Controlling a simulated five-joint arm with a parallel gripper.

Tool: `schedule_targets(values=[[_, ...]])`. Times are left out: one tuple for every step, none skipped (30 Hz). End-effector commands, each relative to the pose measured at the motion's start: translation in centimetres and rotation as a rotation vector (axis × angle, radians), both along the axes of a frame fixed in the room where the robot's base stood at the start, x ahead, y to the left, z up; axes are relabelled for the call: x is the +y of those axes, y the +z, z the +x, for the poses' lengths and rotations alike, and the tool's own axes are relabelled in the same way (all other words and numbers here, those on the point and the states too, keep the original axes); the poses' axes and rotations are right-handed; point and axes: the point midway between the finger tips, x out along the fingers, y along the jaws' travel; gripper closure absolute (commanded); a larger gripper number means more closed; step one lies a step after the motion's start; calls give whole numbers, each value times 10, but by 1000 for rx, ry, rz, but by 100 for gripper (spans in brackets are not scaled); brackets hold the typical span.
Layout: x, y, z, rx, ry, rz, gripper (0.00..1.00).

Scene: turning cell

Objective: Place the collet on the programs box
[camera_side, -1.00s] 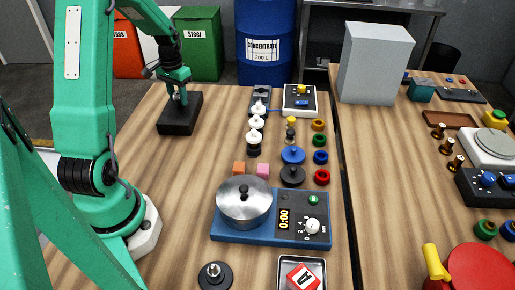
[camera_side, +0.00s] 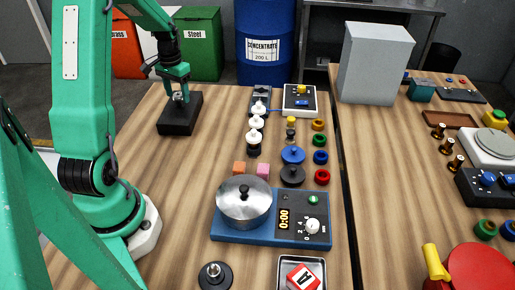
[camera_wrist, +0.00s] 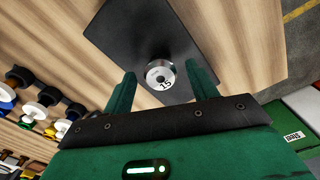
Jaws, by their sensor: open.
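The collet (camera_wrist: 160,73), a small silver round piece marked 15, sits on a black block (camera_wrist: 112,35). It also shows in the side view (camera_side: 179,97) on top of the same block (camera_side: 178,121) at the back left of the table. My gripper (camera_wrist: 163,84) is open, with one green finger on each side of the collet and visible gaps between. In the side view my gripper (camera_side: 178,90) points down over the block. No label reads programs; a tall grey box (camera_side: 375,65) stands at the back right, and I cannot tell if it is the programs box.
A blue unit (camera_side: 262,232) with a metal pot (camera_side: 244,201) stands at the front middle. Several knobs and rings stand in rows behind it. A metal tray (camera_side: 320,264) holds a red block. The wood left of the pot is clear.

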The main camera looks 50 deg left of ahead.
Motion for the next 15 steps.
schedule_targets(values=[[0,7,0,-3,0,3,42],[0,11,0,-2,0,2,42],[1,17,1,-3,0,3,42],[1,21,1,-4,0,4,42],[1,26,1,-4,0,4,42],[1,32,1,-4,0,4,42],[0,37,0,-3,0,3,42],[1,43,1,-4,0,4,42],[1,49,1,-3,0,3,42],[1,54,1,-4,0,4,42],[1,60,1,-4,0,4,42],[1,66,1,-4,0,4,42],[1,70,0,-3,0,3,42],[1,75,0,-3,0,3,42],[1,81,1,-3,0,3,42]])
